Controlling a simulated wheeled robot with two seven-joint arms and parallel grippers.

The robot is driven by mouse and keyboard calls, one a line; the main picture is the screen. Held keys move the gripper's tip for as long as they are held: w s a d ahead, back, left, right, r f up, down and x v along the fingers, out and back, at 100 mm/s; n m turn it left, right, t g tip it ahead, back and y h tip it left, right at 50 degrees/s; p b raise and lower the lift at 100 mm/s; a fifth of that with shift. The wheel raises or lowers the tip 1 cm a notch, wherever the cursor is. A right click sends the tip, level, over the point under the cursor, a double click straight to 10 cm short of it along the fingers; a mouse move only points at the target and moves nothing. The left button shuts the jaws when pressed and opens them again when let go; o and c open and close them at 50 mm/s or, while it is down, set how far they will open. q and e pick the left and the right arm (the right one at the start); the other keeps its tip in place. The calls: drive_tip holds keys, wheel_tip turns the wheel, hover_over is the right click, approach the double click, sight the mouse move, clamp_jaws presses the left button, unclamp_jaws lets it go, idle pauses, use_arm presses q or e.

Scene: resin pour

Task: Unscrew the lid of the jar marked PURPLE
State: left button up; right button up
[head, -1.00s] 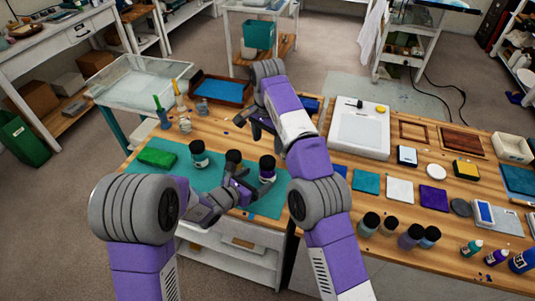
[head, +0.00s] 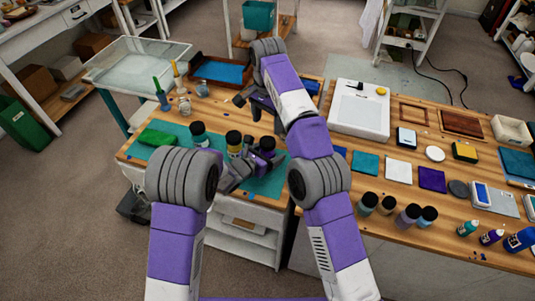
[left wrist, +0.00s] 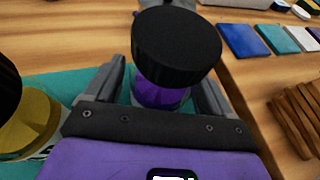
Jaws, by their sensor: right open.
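The purple jar (head: 267,144) with its black lid stands at the right of a row of jars on the teal mat (head: 262,184). In the left wrist view the purple jar (left wrist: 160,96) sits between the two fingers of my left gripper (left wrist: 165,85), its black lid (left wrist: 178,47) on and above them. Narrow gaps seem to show between fingers and jar, so the left gripper looks open around it. In the head view my left gripper (head: 250,160) partly covers the jar. My right gripper (head: 252,105) is open and empty, above the table behind the jars.
A yellow jar (head: 234,144) stands close left of the purple one, with another dark-lidded jar (head: 199,133) further left. A green block (head: 157,137) lies on the mat. Several jars (head: 387,204) stand on the right table. A wooden tray (head: 222,72) is at the back.

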sight(268, 141)
use_arm(q)
clamp_jaws()
use_arm(e)
drive_tip(key=shift+a+f+m, duration=0.1)
drive_tip(key=shift+f+m, duration=0.15)
drive_tip(key=shift+m, duration=0.75)
drive_tip(key=shift+s+f+m, duration=0.1)
drive_tip(key=shift+m, duration=1.1)
drive_tip(key=m, duration=0.4)
drive_tip(key=shift+r, duration=0.3)
drive_tip(key=shift+m, duration=0.3)
drive_tip(key=shift+f, duration=3.95)
